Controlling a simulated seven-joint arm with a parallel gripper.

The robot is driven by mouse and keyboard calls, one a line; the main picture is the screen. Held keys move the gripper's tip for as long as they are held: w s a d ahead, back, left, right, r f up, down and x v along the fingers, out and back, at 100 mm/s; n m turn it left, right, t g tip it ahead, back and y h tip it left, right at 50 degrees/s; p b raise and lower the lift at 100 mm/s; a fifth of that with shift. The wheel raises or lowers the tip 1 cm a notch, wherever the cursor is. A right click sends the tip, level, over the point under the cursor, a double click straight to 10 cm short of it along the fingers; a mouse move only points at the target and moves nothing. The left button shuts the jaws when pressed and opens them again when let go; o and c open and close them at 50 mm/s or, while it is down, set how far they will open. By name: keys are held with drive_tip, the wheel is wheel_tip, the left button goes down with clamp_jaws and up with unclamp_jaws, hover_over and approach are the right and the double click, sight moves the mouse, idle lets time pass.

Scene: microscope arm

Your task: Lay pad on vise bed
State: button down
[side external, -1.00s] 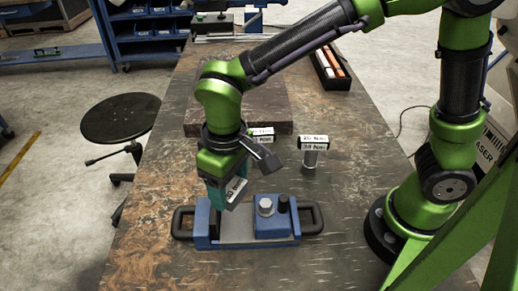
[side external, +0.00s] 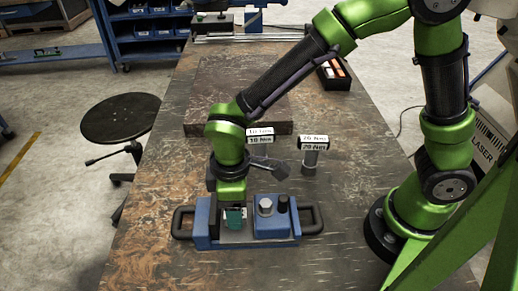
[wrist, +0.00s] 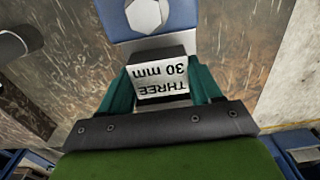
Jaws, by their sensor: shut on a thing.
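The pad (wrist: 162,82) is a small dark block with a white label reading "THREE 30 mm". In the wrist view it sits between the teal fingers of my gripper (wrist: 160,78), which is shut on it. In the side view my gripper (side external: 234,220) points down over the vise bed (side external: 244,236), between the blue left jaw (side external: 202,222) and the blue right block (side external: 272,228). The pad is mostly hidden there behind the fingers. I cannot tell whether it touches the bed.
The vise has black handles (side external: 312,218) at both ends, with a silver and a black knob on its right block. Two labelled torque tools (side external: 260,135) (side external: 313,145) stand behind. A dark stone plate (side external: 215,90) lies farther back. The table's front is clear.

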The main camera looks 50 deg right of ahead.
drive_tip(key=shift+f, duration=1.4)
drive_tip(key=shift+f, duration=0.1)
drive_tip(key=shift+c, duration=1)
unclamp_jaws()
drive_tip(key=shift+f, duration=0.1)
